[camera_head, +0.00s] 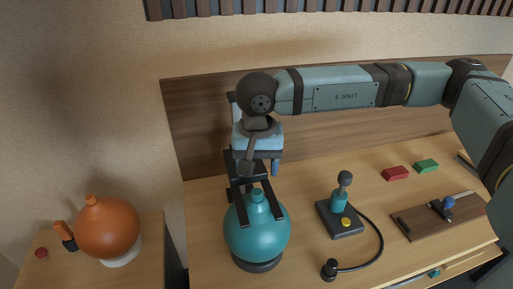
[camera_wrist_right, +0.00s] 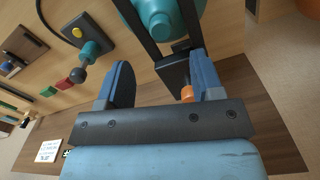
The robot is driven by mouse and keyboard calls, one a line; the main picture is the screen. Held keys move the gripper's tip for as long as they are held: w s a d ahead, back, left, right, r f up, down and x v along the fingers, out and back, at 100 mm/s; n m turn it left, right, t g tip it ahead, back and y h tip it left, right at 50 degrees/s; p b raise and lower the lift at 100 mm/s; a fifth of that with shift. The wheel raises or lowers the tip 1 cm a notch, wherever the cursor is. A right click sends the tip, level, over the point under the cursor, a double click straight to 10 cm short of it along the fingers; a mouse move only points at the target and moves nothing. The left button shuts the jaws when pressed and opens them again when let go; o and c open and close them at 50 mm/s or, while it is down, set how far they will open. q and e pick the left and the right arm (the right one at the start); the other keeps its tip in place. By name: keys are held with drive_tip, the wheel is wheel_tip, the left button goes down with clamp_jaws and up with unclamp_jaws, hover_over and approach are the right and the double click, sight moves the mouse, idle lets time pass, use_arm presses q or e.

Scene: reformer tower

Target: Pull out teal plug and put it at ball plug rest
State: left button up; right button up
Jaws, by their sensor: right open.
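A teal ball (camera_head: 256,235) sits on a dark round foot on the bench, with a small teal plug (camera_head: 257,194) at its top. The ball (camera_wrist_right: 178,8) and plug (camera_wrist_right: 154,22) also show at the top of the right wrist view. My right gripper (camera_head: 260,172) is open above the ball; its blue fingers stand apart in the right wrist view (camera_wrist_right: 158,62), away from the plug. A dark two-armed bracket (camera_head: 236,196) lies between the gripper and ball, its arms either side of the plug. I cannot identify the ball plug rest. My left gripper is not in view.
An orange ball (camera_head: 108,228) stands on a white ring at left. Right of the teal ball are a joystick box (camera_head: 340,222) with a cable, red (camera_head: 396,173) and green (camera_head: 427,166) blocks, and a brown slider board (camera_head: 420,220). A wood panel (camera_head: 190,125) stands behind.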

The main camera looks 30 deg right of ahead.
sight(257, 191)
wheel_tip(257, 191, down, 8)
drive_tip(key=shift+r, duration=0.1)
idle(0.4)
clamp_jaws()
drive_tip(key=shift+r, duration=0.3)
drive_tip(key=shift+r, duration=0.3)
idle(0.4)
